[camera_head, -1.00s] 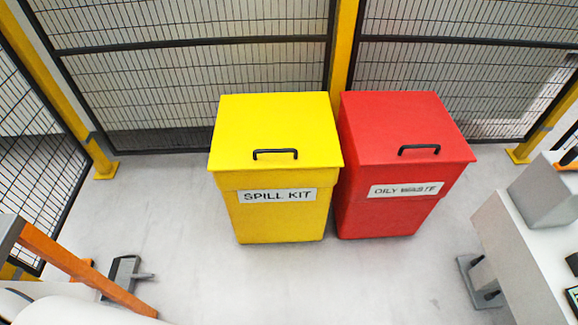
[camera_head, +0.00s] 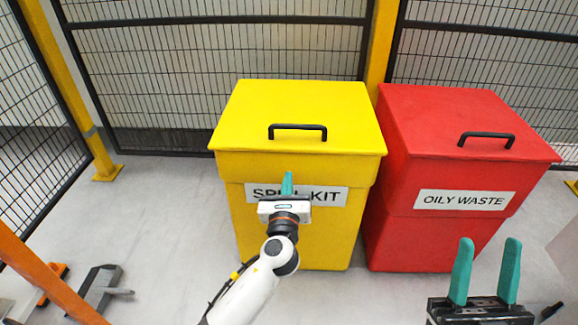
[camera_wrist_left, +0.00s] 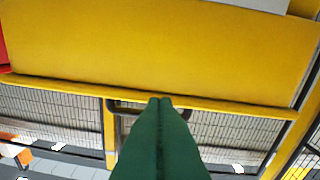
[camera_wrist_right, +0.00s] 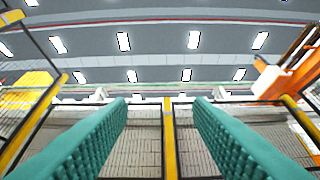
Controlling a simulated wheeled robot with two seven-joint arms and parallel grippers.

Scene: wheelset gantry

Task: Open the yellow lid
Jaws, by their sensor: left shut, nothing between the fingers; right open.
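The yellow lid (camera_head: 300,108) lies closed on the yellow SPILL KIT bin (camera_head: 300,235), with a black handle (camera_head: 298,128) near its front edge. My left gripper (camera_head: 287,184) is shut and empty, its teal fingers pointing up in front of the bin's label, below the handle in the picture. In the left wrist view the shut fingers (camera_wrist_left: 160,100) point toward the lid's front edge and the handle (camera_wrist_left: 122,107), which is partly hidden behind them. My right gripper (camera_head: 485,272) is open and empty at the lower right, in front of the red bin. In the right wrist view its two fingers (camera_wrist_right: 160,120) stand apart.
A red OILY WASTE bin (camera_head: 435,235) with its own black handle stands close beside the yellow bin on the right. A mesh fence (camera_head: 220,80) with yellow posts stands behind. An orange beam (camera_head: 45,275) is at the lower left.

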